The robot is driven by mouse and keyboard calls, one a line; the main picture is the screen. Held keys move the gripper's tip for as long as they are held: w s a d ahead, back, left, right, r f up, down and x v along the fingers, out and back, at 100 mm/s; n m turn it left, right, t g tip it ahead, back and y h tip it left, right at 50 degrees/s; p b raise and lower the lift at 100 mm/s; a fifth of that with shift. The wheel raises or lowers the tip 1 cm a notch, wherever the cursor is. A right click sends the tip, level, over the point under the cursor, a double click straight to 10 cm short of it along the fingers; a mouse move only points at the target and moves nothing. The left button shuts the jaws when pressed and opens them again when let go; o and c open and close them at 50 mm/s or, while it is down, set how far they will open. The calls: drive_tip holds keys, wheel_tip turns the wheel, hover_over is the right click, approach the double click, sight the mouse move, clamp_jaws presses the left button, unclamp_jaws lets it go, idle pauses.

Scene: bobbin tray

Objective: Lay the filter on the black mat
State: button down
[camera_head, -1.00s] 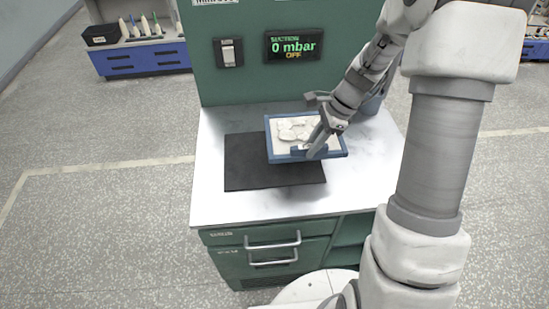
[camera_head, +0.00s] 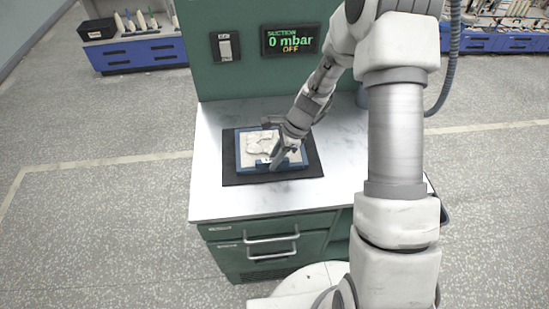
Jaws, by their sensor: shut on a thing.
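The filter (camera_head: 258,143) is a blue-framed rectangle with a pale, lumpy grey-white face turned up. It is over the black mat (camera_head: 231,172), with dark mat showing around its edges. Whether it touches the mat or hangs slightly above it, I cannot tell. My gripper (camera_head: 284,156) is shut on the filter at its right front side. The fingers and wrist cover part of the filter's right side.
The white bench top (camera_head: 210,197) is clear around the mat. A green panel behind it carries a switch (camera_head: 226,46) and a display (camera_head: 291,39) reading "0 mbar OFF". Drawers with handles (camera_head: 271,245) are below the front edge.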

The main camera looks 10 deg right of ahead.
drive_tip(key=c, duration=1.2)
unclamp_jaws()
drive_tip(key=shift+f, duration=0.15)
drive_tip(key=o, duration=0.4)
drive_tip(key=shift+o, duration=0.2)
